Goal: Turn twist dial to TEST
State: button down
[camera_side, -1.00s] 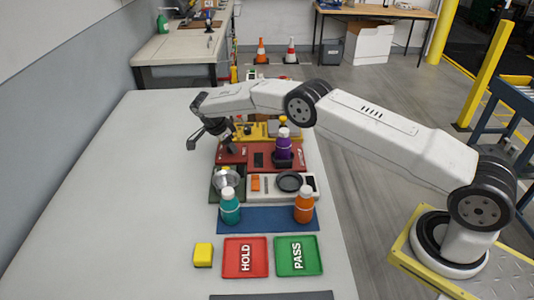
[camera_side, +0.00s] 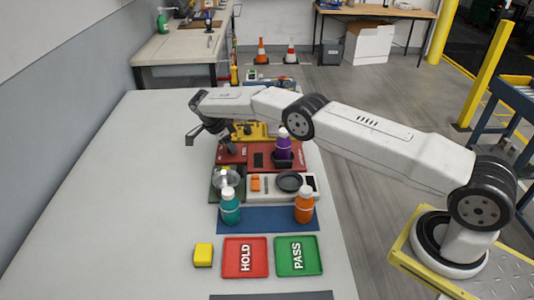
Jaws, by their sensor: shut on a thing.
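The red panel (camera_side: 281,163) lies across the middle of the row of panels. A dark twist dial (camera_side: 230,148) is at its left end, small and partly covered by my gripper. Its pointer and the TEST mark are too small to read. My gripper (camera_side: 226,140) reaches down over that end of the panel and is shut on the dial. The fingertips are dark against the dark dial, so the exact contact is hard to see.
A purple bottle (camera_side: 284,147) stands on the red panel, right of my gripper. A yellow panel (camera_side: 249,131) lies behind. Teal (camera_side: 230,209) and orange (camera_side: 304,207) bottles stand on a blue mat (camera_side: 267,222) in front. The table's left side (camera_side: 130,200) is clear.

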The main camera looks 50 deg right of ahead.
jog(key=shift+c, duration=1.3)
grip_release()
jog(key=shift+v, duration=2.5)
notch_tip(320, 180, up, 7)
